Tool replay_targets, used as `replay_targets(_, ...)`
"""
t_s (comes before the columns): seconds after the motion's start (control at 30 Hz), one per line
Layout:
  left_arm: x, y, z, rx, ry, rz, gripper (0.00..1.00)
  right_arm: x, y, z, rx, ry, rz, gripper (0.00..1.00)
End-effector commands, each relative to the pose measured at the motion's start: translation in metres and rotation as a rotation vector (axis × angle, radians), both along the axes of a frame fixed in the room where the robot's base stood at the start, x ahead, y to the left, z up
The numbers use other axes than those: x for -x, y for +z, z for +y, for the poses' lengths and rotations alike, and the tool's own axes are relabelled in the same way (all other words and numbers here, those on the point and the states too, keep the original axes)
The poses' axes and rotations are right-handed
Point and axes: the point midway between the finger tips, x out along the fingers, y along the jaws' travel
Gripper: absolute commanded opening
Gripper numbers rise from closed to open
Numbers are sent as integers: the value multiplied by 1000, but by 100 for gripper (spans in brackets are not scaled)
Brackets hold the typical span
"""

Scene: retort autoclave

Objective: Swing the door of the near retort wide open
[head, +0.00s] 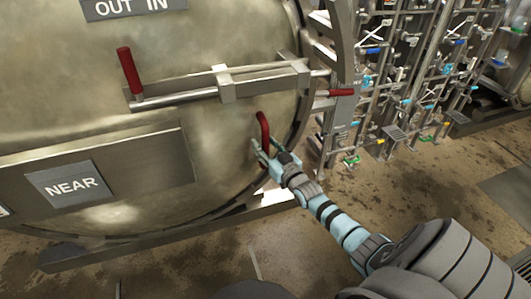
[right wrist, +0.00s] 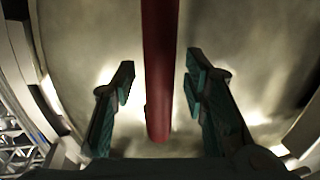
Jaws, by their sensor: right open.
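The door of the near retort (head: 215,60) is a large domed metal face that fills the left of the head view, with a NEAR plate (head: 70,186). It looks closed. A red pull handle (head: 264,128) stands out on the door's right side. My right gripper (head: 261,150) is at the lower part of this handle. In the right wrist view the red handle (right wrist: 160,70) hangs between the two open fingers (right wrist: 160,85), with a gap on both sides. My left gripper is not in view.
A latch bar (head: 190,95) with a red upright lever (head: 129,72) crosses the door; a red-tipped end (head: 341,92) sticks out right. A pipe and valve rack (head: 405,75) stands to the right.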

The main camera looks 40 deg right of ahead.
Motion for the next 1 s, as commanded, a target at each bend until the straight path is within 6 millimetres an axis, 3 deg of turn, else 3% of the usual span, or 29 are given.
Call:
replay_targets(0.27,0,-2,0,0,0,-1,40,-4,2,-1,0,-1,0,40)
replay_targets(0.53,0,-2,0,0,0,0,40,-4,1,-1,0,-1,1,0)
replay_targets(0.87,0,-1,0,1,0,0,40,-3,1,0,0,-1,2,0)
replay_targets(1.0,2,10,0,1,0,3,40,6,0,10,-1,8,7,0)
